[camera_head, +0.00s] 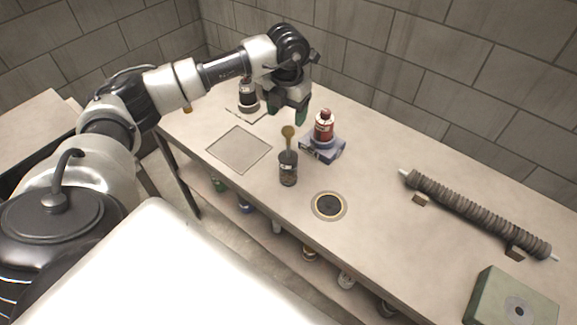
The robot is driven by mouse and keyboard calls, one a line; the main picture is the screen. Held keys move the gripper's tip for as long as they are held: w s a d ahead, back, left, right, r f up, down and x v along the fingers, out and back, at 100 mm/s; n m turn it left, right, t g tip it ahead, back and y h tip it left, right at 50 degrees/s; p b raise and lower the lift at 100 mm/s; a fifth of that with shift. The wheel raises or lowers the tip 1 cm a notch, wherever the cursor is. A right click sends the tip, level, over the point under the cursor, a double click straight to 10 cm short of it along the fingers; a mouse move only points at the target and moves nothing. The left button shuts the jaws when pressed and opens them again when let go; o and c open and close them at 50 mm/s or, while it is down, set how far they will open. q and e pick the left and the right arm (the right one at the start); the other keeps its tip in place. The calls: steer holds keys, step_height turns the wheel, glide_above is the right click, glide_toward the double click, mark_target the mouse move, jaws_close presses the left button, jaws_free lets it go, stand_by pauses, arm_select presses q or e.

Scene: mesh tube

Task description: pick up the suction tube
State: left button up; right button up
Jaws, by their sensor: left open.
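A dark grey ribbed tube (478,213), which looks like the suction tube, lies at a slant on the right part of the bench. It has pale thin ends and rests by two small brown blocks (420,199). My left gripper (287,110) is open over the far left part of the bench, with its fingers pointing down. It is well apart from the ribbed tube, and nothing shows between its fingers. My right gripper is not in view.
A red bottle (324,127) stands on a blue-grey block (322,149) near my left gripper. A dark jar (288,168) with a yellowish-topped stick stands nearer. A ringed disc (329,206), a flat plate (238,149) and a green box (511,299) are on the bench (385,235).

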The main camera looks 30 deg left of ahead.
mark_target(288, 129)
arm_select(q)
steer(key=shift+f, duration=0.95)
steer(key=f+p, duration=0.2)
steer(key=f, duration=0.3)
steer(key=shift+s+d+p, duration=0.2)
steer(key=shift+d+p, duration=0.15)
steer(key=shift+p, duration=0.05)
steer(key=shift+f, duration=0.25)
jaws_close()
